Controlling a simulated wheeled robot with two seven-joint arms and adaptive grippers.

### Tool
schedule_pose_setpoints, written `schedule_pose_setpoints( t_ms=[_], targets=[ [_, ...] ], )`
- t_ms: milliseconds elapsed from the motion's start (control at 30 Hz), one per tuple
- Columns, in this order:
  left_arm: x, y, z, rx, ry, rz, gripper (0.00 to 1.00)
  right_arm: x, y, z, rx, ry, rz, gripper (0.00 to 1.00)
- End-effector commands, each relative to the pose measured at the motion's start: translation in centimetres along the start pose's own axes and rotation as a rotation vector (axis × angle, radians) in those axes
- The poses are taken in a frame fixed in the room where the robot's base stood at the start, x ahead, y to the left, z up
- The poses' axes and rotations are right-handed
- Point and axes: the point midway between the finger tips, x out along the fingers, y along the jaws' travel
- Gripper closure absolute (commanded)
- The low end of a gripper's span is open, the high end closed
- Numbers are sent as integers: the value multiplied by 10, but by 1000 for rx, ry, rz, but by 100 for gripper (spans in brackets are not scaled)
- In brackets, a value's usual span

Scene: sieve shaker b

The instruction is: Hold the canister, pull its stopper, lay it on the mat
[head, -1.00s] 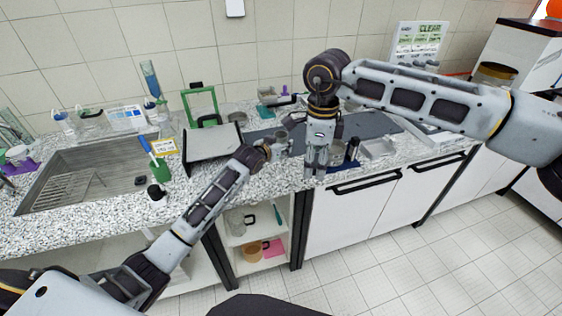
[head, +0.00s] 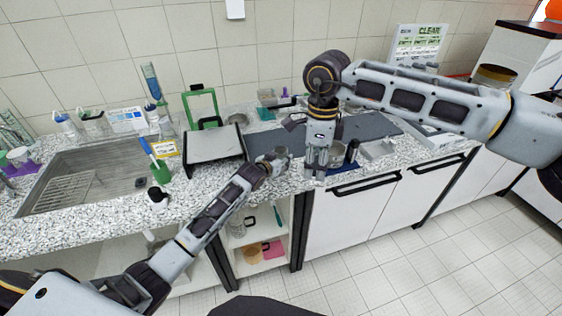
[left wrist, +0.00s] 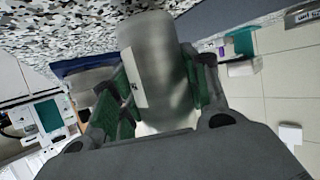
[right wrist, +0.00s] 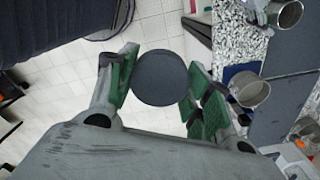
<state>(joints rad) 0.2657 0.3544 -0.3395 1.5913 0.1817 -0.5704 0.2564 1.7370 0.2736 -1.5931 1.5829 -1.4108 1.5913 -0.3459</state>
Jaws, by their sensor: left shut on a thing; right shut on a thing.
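My left gripper (head: 272,162) is shut on a grey metal canister (head: 283,153) above the counter's front edge. In the left wrist view the canister (left wrist: 158,62) lies between the green finger pads and has a pale label strip. My right gripper (head: 317,168) points down, just right of the canister. In the right wrist view it is shut on a dark round stopper (right wrist: 159,78). The canister (right wrist: 287,14) shows at the top right there, apart from the stopper, its mouth seemingly open. A dark grey mat (head: 372,125) lies on the counter behind my right gripper.
A metal pot (right wrist: 250,90) stands by a blue patch (right wrist: 238,70) on the counter, close to my right gripper. A grey-topped stand (head: 215,147) and the sink (head: 90,175) are at left. Open shelves are below.

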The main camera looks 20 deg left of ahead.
Motion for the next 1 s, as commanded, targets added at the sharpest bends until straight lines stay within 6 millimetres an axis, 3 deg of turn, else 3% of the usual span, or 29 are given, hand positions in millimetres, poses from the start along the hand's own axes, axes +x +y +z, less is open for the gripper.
schedule_pose_setpoints(
  t_ms=[567,600,767,1000],
  targets=[
    [5,0,11,0,3,0,97,0,0,0,0,0,0,78],
    [5,0,13,0,0,0,53,0,0,0,0,0,0,78],
    [5,0,12,0,0,0,33,-1,0,0,0,0,0,78],
    [5,0,12,0,0,0,33,-1,0,0,0,0,0,78]
  ],
)
